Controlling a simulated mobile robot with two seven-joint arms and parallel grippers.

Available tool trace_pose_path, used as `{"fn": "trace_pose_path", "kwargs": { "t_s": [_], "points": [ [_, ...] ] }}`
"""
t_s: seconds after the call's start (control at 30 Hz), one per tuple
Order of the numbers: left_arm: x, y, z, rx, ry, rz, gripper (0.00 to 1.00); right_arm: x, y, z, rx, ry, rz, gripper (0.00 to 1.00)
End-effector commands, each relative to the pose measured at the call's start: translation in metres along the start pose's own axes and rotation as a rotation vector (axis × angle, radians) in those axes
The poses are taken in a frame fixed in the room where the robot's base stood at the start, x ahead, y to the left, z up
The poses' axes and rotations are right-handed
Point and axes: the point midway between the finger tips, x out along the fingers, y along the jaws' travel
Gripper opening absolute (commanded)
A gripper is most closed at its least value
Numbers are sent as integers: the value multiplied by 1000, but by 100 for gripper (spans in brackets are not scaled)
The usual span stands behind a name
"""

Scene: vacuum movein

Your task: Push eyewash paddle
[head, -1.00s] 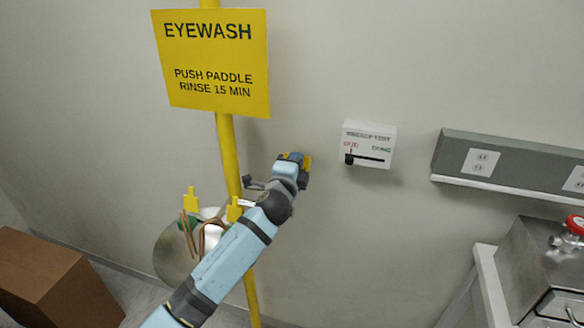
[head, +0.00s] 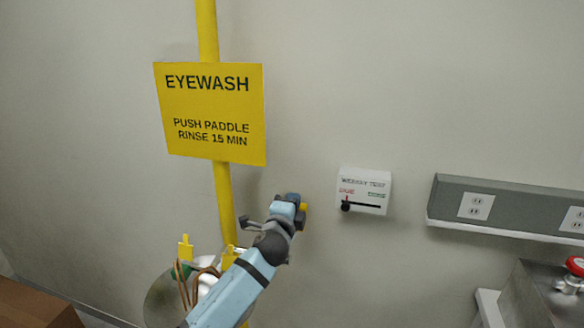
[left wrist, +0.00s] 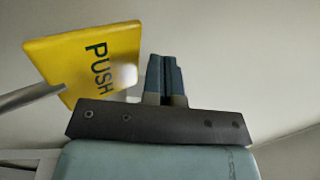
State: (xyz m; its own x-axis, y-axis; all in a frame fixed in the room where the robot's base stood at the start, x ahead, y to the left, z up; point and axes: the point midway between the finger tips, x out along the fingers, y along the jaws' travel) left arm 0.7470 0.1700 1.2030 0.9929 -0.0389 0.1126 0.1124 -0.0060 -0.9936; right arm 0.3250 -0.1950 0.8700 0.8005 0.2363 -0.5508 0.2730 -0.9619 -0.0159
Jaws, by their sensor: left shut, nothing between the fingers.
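The yellow eyewash paddle, marked PUSH, shows at the upper left of the left wrist view (left wrist: 85,62), tilted, with a grey rod (left wrist: 30,97) at its lower left. In the head view only a small yellow patch (head: 304,207), probably its edge, shows behind my left gripper (head: 292,203). My left gripper is shut and empty. Its dark blue fingers (left wrist: 166,76) stand together just right of the paddle in the left wrist view. I cannot tell whether they touch it. My right gripper is not in view.
A yellow pole (head: 224,190) carries the EYEWASH sign (head: 210,113). The eyewash bowl (head: 160,303) is partly behind my arm. A white test box (head: 364,191) and an outlet strip (head: 510,207) are on the wall at right. A brown box (head: 35,307) is at lower left.

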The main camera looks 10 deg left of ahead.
Motion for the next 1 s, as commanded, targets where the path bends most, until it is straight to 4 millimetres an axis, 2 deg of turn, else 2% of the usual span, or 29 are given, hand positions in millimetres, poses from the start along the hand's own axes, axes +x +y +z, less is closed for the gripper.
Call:
{"fn": "trace_pose_path", "kwargs": {
  "t_s": [0.6,0.8,1.0],
  "points": [
    [11,-145,-2,1,3,-4,0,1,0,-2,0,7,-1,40],
    [14,-176,-2,0,3,-3,0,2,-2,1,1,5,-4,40],
    [14,-187,-2,1,3,0,0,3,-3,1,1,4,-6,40]
  ]
}}
